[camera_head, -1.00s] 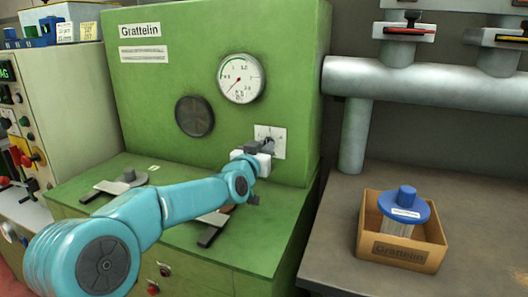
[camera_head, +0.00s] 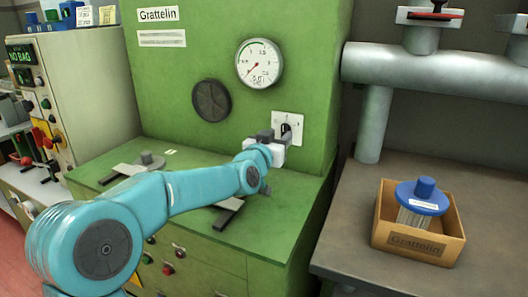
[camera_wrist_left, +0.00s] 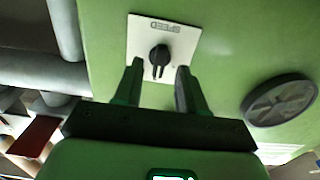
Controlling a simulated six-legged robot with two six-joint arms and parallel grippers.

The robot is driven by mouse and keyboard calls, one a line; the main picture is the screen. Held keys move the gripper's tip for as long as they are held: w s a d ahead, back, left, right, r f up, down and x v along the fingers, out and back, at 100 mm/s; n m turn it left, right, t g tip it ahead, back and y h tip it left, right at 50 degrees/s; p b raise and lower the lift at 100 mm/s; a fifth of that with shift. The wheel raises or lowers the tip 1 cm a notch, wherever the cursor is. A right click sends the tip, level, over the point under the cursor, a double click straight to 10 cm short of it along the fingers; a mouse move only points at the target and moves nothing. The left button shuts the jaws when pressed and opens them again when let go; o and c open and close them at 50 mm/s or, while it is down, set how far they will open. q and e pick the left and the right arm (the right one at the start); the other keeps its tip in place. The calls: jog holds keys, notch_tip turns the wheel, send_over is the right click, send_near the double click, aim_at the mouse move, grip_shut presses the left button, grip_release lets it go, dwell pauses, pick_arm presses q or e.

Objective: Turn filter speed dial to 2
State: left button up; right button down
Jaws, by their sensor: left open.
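The filter speed dial (camera_wrist_left: 159,55) is a black knob on a white plate (camera_wrist_left: 180,32) marked SPEED, fixed to the green machine. The left wrist view shows it upside down. In the head view the plate (camera_head: 292,119) is partly covered by my left gripper (camera_head: 282,134). My left gripper (camera_wrist_left: 158,75) is open, with its two fingers on either side of the knob's lower end in the wrist view; I cannot tell if they touch it. The dial's numbers are too small to read. My right gripper is not in view.
A round gauge (camera_head: 260,63) and a dark round cover (camera_head: 211,100) are on the green machine (camera_head: 310,60). A cardboard box (camera_head: 445,248) with a blue-topped filter (camera_head: 422,198) stands on the right bench. A control cabinet (camera_head: 90,90) reading NO BAG is at left.

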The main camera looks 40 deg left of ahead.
pick_arm(q)
jog(key=v, duration=1.4)
jog(key=shift+s, duration=0.15)
